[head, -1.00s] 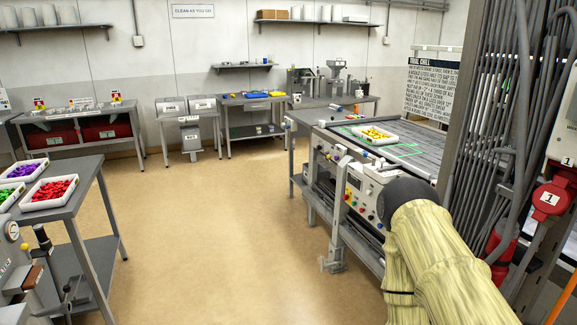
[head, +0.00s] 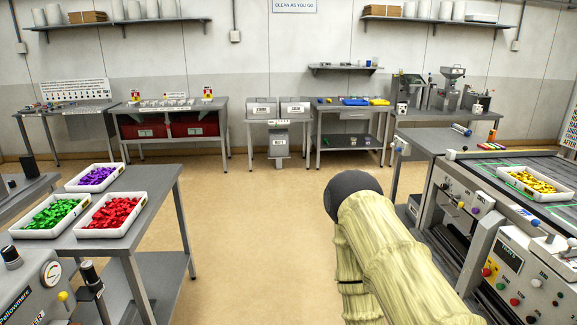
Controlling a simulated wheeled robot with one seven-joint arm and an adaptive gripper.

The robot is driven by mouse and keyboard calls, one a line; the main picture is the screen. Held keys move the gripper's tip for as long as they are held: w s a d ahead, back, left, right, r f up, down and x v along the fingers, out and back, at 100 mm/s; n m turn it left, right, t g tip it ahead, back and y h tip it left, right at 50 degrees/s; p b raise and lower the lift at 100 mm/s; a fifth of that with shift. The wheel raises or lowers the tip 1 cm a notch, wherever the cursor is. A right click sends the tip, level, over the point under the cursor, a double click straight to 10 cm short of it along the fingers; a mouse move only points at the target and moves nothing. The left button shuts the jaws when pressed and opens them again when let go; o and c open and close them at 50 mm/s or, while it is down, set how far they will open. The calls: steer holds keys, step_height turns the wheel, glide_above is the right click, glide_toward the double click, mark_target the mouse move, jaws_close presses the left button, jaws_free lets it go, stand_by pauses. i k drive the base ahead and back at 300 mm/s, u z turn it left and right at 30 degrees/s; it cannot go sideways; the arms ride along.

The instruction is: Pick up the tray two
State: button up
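Several white trays are in the head view, and I cannot read which one is tray two. On the left table stand a tray of purple pieces (head: 71,186), a tray of green pieces (head: 18,234) and a tray of red pieces (head: 101,233). They stand close together. A tray of yellow pieces (head: 551,198) sits on the machine at the right. My arm, in a cream sleeve with a dark round end, reaches up from the bottom right over the floor. My gripper's fingers do not show. The arm touches no tray.
The grey left table (head: 160,208) has a lower shelf. A machine with a gauge (head: 50,275) stands in front of it. The machine with a control panel (head: 515,262) blocks the right. The tan floor (head: 250,230) between is clear. Workbenches (head: 345,106) line the back wall.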

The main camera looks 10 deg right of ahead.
mark_target(536, 185)
steer(key=u, duration=0.1)
steer(key=i, duration=1.65)
steer(key=z, duration=0.5)
steer(key=i, duration=1.5)
steer(key=z, duration=1.65)
steer(key=i, duration=0.95)
steer(key=z, duration=0.65)
